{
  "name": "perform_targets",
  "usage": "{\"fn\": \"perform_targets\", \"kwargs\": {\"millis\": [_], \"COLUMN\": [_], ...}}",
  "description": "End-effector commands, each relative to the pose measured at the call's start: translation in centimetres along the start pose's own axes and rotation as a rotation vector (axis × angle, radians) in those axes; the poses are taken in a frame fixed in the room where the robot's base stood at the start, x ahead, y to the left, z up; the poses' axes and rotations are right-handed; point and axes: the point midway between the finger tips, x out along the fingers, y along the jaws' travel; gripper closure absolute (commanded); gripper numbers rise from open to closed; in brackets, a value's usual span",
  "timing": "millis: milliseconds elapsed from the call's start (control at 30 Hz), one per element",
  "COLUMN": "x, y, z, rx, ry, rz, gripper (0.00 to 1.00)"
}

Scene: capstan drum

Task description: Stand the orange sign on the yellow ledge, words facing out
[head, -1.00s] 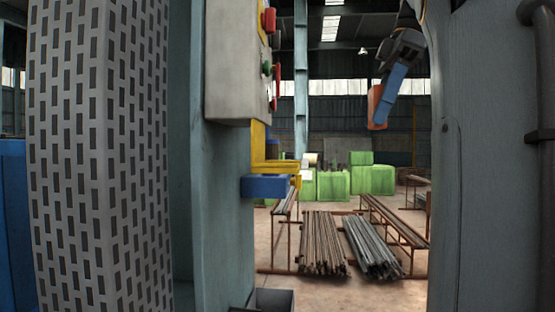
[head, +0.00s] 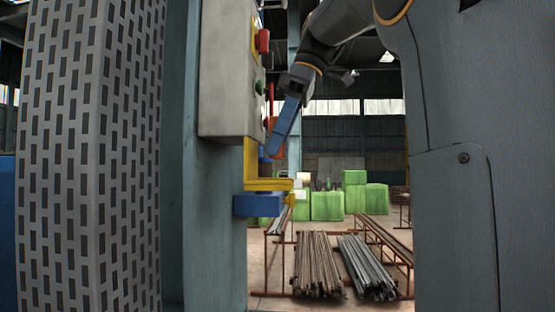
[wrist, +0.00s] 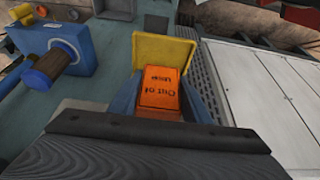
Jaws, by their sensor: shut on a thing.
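The orange sign (wrist: 161,88) is between the blue fingers of my gripper (wrist: 160,102) in the wrist view. Its words, "Out of Use", face the wrist camera and read upside down there. The yellow ledge (wrist: 165,49) shows just beyond the sign. In the head view, the ledge (head: 268,185) juts from the column below the grey control box. My gripper (head: 277,148) is above the ledge, tilted, with its blue fingers pointing down. Only small parts of the sign show there, behind the fingers. I cannot tell whether the sign touches the yellow back plate.
A grey control box (head: 228,75) with red and green buttons hangs close beside my gripper. A blue block (head: 260,205) sits under the ledge. A perforated grey drum (head: 95,150) stands at left. Pipe bundles (head: 320,265) and green blocks (head: 327,205) are farther back.

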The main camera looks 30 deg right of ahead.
Motion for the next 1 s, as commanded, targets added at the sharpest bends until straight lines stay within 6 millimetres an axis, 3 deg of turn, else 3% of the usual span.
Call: {"fn": "perform_targets", "kwargs": {"millis": [400, 900, 933, 1000], "x": [3.6, 4.7, 4.7, 4.6], "y": [-0.1, 0.0, 0.0, 0.0], "z": [1.5, 1.6, 1.6, 1.6], "rx": [0.001, 0.0, 0.0, 0.0], "ry": [0.0, 0.0, -0.001, -0.001], "rz": [-0.002, 0.0, 0.0, 0.0], "gripper": [0.81, 0.81, 0.55, 0.49]}}
